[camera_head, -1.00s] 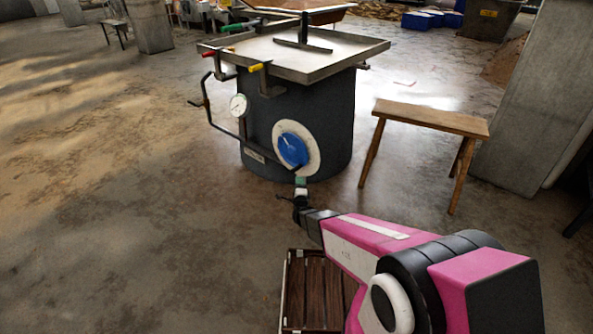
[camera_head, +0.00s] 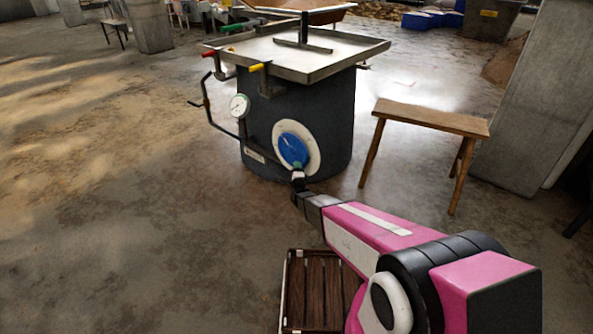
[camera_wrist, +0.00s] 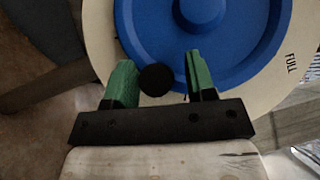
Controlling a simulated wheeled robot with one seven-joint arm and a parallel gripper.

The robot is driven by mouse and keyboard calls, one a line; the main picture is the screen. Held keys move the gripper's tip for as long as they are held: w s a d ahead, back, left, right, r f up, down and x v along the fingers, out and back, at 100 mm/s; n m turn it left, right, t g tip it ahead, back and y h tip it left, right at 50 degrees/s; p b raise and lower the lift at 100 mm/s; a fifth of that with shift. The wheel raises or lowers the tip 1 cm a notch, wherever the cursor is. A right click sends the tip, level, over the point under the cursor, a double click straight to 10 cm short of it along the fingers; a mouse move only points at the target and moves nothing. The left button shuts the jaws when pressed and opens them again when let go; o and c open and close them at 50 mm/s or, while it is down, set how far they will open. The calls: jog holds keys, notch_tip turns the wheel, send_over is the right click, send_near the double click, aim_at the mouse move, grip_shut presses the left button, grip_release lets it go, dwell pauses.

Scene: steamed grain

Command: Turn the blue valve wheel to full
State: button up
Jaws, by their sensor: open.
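The blue valve wheel (camera_head: 293,149) sits on a round cream plate (camera_head: 312,160) on the side of the dark drum. In the wrist view the blue wheel (camera_wrist: 200,35) fills the top, and the cream plate (camera_wrist: 297,35) carries the word FULL at the right. My gripper (camera_head: 297,172) is at the wheel's lower edge in the head view. In the wrist view my gripper (camera_wrist: 160,80) is open, its green fingers on either side of a dark round knob (camera_wrist: 156,80) at the wheel's lower edge. I cannot tell whether the fingers touch the knob.
A metal-topped table (camera_head: 300,48) covers the dark drum (camera_head: 335,115). A pressure gauge (camera_head: 239,105) and a bent crank pipe (camera_head: 208,100) stand at its left. A wooden stool (camera_head: 430,118) is to the right. A slatted crate (camera_head: 318,290) lies in front. The floor at left is clear.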

grip_shut()
jog(key=shift+r, duration=0.1)
